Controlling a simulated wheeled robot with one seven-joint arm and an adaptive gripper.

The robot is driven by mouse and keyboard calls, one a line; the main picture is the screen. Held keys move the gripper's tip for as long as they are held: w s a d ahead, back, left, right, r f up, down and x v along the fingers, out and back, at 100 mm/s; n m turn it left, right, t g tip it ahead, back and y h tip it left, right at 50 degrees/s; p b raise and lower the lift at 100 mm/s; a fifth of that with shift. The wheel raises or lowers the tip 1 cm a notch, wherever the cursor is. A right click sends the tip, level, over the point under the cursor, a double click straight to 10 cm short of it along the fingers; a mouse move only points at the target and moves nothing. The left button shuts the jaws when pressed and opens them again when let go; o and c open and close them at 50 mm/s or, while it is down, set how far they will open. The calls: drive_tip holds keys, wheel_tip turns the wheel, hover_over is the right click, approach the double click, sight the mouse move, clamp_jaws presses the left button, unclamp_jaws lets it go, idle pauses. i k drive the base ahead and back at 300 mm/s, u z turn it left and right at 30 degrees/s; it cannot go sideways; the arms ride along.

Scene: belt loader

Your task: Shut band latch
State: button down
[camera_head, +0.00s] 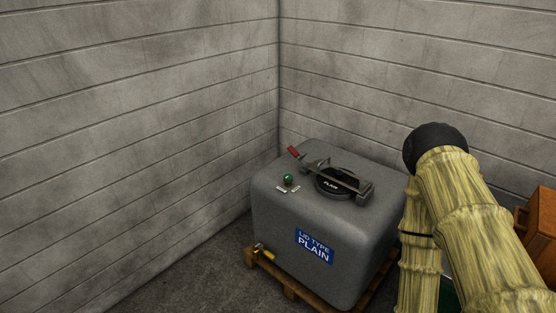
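A grey rounded tank (275,225) stands in the corner with a blue label (314,246) reading "LID TYPE PLAIN". A round black lid (333,187) marked "PLAIN" sits on its top. A dark grey bar or band latch (322,170) runs over the lid. Its lever has a red grip (293,151) that sticks out past the lid's far left side and looks raised off the tank top. Whether the latch is fastened is too small to tell. My gripper is not in view; only my arm in its yellowish sleeve shows at right.
A green knob (289,180) with small white tags is on the tank top, left of the lid. The tank stands on a wooden pallet (292,288) with a yellow-handled valve (263,249). Block walls (130,120) close behind. An orange-brown box (541,232) is at right.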

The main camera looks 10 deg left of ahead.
sight(291, 148)
drive_tip(key=i, duration=0.45)
drive_tip(key=u, duration=0.85)
